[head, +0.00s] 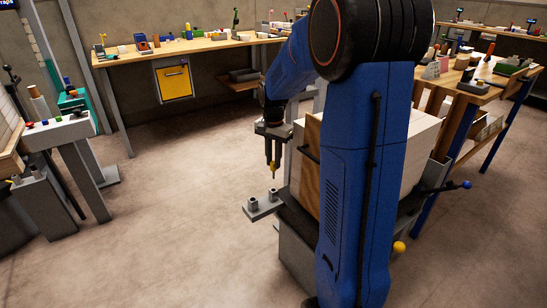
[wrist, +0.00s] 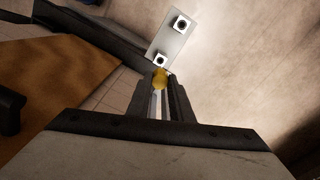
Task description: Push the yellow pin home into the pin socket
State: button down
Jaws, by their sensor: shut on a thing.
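My gripper (head: 272,163) is shut on the yellow pin (head: 272,174) and points down. In the wrist view the pin's yellow end (wrist: 160,77) shows between the two fingertips (wrist: 160,88). A grey plate (head: 262,208) sticks out beside the stacked load and carries two short sockets. The nearer-to-load socket (head: 273,194) is just below the pin in the head view, with a small gap between them. The other socket (head: 252,203) stands to its left. In the wrist view both square sockets show dark holes, one right beyond the pin (wrist: 160,60) and one farther off (wrist: 181,24).
A wooden board (head: 309,165) and white block load (head: 422,150) stand right of my gripper, partly hidden by my blue arm. A lever with a blue knob (head: 467,184) and a yellow knob (head: 399,247) stick out to the right. The floor left of the plate is clear.

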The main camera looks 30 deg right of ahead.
aim_at(273, 162)
jog(key=shift+f, duration=2.2)
jog(key=shift+f, duration=2.75)
jog(key=c, duration=1.5)
grip_release()
jog(key=shift+r, duration=0.1)
notch_tip(273, 162, up, 17)
jog(key=shift+r, duration=0.1)
jog(key=shift+a, duration=0.1)
